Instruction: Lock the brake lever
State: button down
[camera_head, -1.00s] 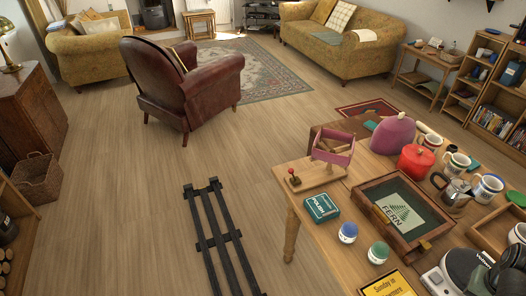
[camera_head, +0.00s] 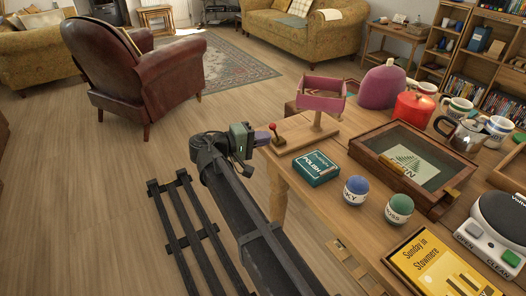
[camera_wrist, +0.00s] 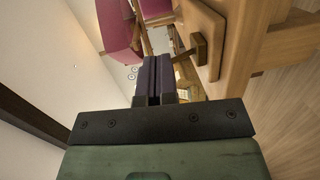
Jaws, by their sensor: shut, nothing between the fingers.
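The brake lever (camera_head: 273,129), a small red-knobbed lever, stands on the left end of a wooden base (camera_head: 302,136) at the table's left edge. The same base carries a post with a pink open-topped box (camera_head: 320,93). My gripper (camera_head: 266,138) is just left of the lever, its fingers pointing toward it. I cannot tell whether they touch. In the wrist view my gripper's fingers (camera_wrist: 154,72) are together with nothing between them. The pink box (camera_wrist: 117,25) shows at the top there, but I cannot make out the red knob.
A wooden framed case (camera_head: 382,174) is to the right. A red pot (camera_head: 412,109) and mugs stand behind.

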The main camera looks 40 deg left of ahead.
jog(key=s+a+n+t+y+b, duration=0.1)
jog(key=s+a+t+b, duration=0.1)
jog(key=s+a, duration=0.6)
jog(key=shift+s+a+f+n+t, duration=0.25)
jog(key=shift+a+n+t, duration=0.25)
jog(key=shift+a, duration=0.65)
jog(key=s+d+p+x, duration=0.1)
jog(key=d+x, duration=0.1)
jog(key=x, duration=1.1)
jog(key=shift+d, duration=0.25)
jog(key=shift+r, duration=0.1)
